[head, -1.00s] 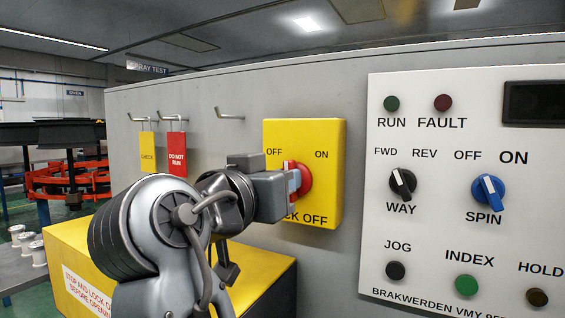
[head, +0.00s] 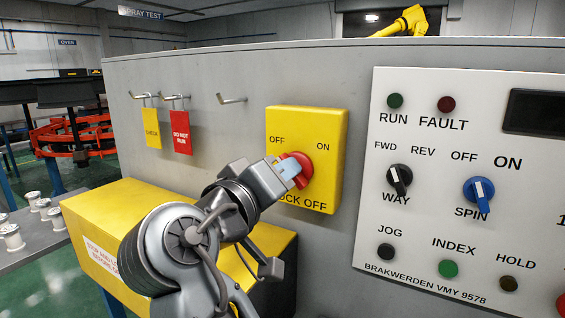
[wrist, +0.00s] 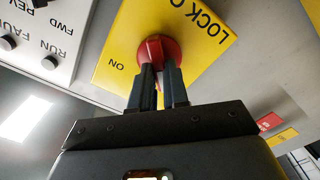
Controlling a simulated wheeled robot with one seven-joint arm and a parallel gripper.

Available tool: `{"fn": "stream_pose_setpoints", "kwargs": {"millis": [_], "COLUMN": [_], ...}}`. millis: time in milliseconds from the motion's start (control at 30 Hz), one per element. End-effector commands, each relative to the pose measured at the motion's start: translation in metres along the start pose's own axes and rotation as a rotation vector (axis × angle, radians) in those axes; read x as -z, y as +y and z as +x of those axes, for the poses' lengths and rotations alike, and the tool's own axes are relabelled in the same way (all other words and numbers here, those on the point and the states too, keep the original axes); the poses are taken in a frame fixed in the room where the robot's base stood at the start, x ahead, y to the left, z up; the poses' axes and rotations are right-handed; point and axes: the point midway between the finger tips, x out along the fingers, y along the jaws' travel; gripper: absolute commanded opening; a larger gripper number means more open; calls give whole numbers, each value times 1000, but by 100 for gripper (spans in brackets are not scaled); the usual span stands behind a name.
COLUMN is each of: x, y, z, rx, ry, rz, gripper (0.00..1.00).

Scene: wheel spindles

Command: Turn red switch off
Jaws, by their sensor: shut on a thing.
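The red switch (head: 304,170) is a round rotary knob on a yellow plate (head: 325,130) marked OFF at upper left, ON at upper right and LOCK OFF below. My gripper (head: 287,172) reaches it from the lower left, with its fingers closed on the knob's raised grip. In the wrist view the two dark fingers (wrist: 158,80) meet the red switch (wrist: 155,47), one on each side. The fingers hide part of the grip, so its exact angle is hard to read.
A white control panel (head: 430,225) with black and blue knobs stands to the right. Yellow (head: 151,128) and red (head: 181,132) tags hang from hooks at left. A yellow box (head: 110,215) juts out below my arm.

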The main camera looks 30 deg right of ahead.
Motion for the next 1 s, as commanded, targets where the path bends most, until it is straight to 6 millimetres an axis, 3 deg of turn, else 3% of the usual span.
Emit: {"fn": "stream_pose_setpoints", "kwargs": {"millis": [533, 567, 800, 1000], "x": [0, 0, 0, 0], "y": [-2, -2, -1, -1], "z": [-1, -1, 0, 0], "rx": [2, 2, 1, 0], "ry": [1, 1, 1, 1], "rz": [-29, -29, -27, -26], "gripper": [0, 16, 39, 40]}}
